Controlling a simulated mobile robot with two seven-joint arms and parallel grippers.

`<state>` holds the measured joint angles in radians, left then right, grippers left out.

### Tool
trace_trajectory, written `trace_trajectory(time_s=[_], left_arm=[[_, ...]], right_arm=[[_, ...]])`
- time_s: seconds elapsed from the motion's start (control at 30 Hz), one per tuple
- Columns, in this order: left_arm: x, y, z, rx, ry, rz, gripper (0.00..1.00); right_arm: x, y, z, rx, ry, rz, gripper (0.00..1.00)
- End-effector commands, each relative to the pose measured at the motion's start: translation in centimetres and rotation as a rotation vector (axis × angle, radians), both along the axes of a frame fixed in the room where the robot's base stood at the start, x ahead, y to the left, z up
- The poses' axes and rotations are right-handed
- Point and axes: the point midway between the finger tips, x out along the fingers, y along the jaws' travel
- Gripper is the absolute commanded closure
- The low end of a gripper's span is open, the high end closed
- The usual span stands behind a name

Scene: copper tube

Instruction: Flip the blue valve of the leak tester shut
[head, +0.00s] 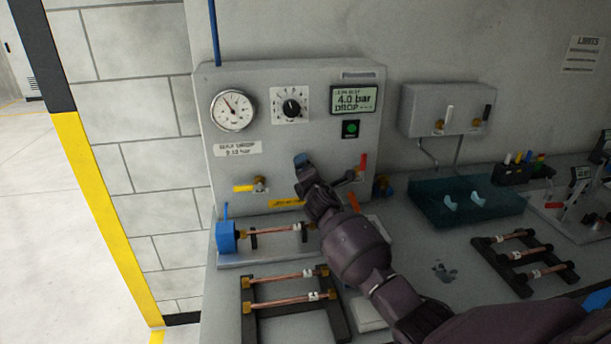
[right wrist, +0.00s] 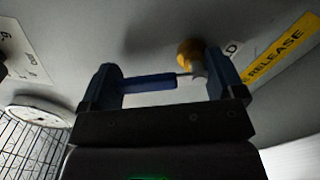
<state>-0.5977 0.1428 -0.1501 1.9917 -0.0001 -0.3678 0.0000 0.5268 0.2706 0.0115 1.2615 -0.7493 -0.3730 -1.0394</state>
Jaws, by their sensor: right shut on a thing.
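The leak tester (head: 290,135) is a grey panel against the wall with a gauge, a knob and a display reading 4.0 bar. My right gripper (head: 304,168) is at the middle of the panel's lower part and hides most of the blue valve there. In the right wrist view, the blue valve handle (right wrist: 150,84) lies between the two fingers of my right gripper (right wrist: 160,85), which is shut on it. The handle's brass body with a yellow part (right wrist: 190,53) is beside the right finger. My left gripper is not in view.
A yellow valve lever (head: 244,188) is left of my gripper and a red lever (head: 363,161) right of it. Below, a copper tube (head: 272,231) sits by a blue block (head: 226,237). Tube racks (head: 290,308) and a teal tray (head: 440,208) stand on the bench.

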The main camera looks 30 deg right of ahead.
Motion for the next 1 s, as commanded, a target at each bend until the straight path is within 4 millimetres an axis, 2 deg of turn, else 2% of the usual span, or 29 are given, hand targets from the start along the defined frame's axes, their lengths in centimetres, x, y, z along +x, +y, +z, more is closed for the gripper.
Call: trace_trajectory(time_s=[0.4,1.0], left_arm=[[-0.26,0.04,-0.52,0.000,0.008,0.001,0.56],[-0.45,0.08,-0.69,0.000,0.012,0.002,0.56]], right_arm=[[-0.26,-0.83,0.10,0.264,-0.066,-0.001,0.55],[-0.32,-1.06,0.13,0.337,-0.084,-0.001,0.55]])
